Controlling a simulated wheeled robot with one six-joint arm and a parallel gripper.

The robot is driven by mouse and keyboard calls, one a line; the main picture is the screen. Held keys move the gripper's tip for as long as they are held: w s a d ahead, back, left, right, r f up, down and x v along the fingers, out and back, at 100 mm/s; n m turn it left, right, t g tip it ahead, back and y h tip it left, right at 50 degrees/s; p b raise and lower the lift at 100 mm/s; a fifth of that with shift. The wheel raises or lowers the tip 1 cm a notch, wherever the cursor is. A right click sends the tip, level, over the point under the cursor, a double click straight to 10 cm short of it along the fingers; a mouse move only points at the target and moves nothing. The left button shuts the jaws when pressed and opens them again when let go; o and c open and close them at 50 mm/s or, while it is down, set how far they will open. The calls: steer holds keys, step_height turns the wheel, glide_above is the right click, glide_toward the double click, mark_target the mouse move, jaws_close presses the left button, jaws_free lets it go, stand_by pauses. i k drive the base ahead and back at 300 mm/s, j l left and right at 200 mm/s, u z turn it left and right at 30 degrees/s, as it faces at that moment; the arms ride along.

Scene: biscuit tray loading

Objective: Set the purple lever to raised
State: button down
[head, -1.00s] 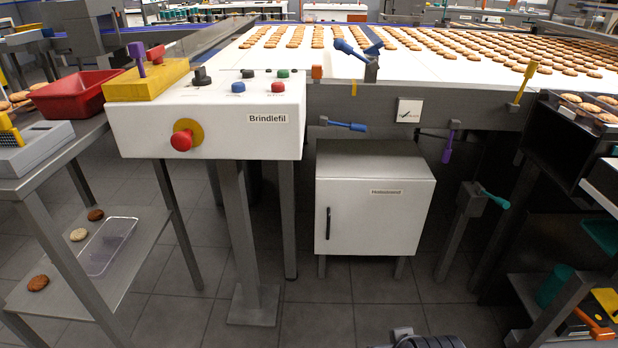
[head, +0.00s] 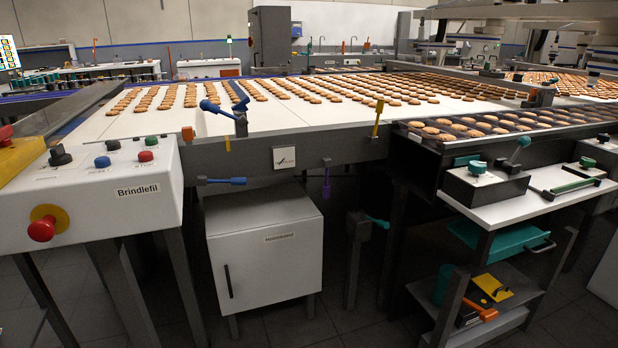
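The purple lever (head: 326,184) is on the front side of the conveyor frame, right of the white cabinet in the head view. Its handle hangs down from a dark pivot at its top. It is small in the picture, and nothing covers it. My gripper is not in view.
A white cabinet (head: 264,262) stands under the conveyor (head: 290,120). Blue levers (head: 224,181), a yellow lever (head: 377,118) and a teal lever (head: 377,222) are nearby. A white control box (head: 110,195) juts out at left, a side shelf (head: 540,200) at right. Floor shows between.

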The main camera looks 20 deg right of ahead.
mark_target(327, 162)
steer(key=i+l+u, duration=0.15)
steer(key=i, duration=0.2)
steer(key=i+l+u, duration=0.1)
steer(key=i, duration=0.3)
steer(key=i+l+u, duration=0.15)
steer(key=i, duration=0.2)
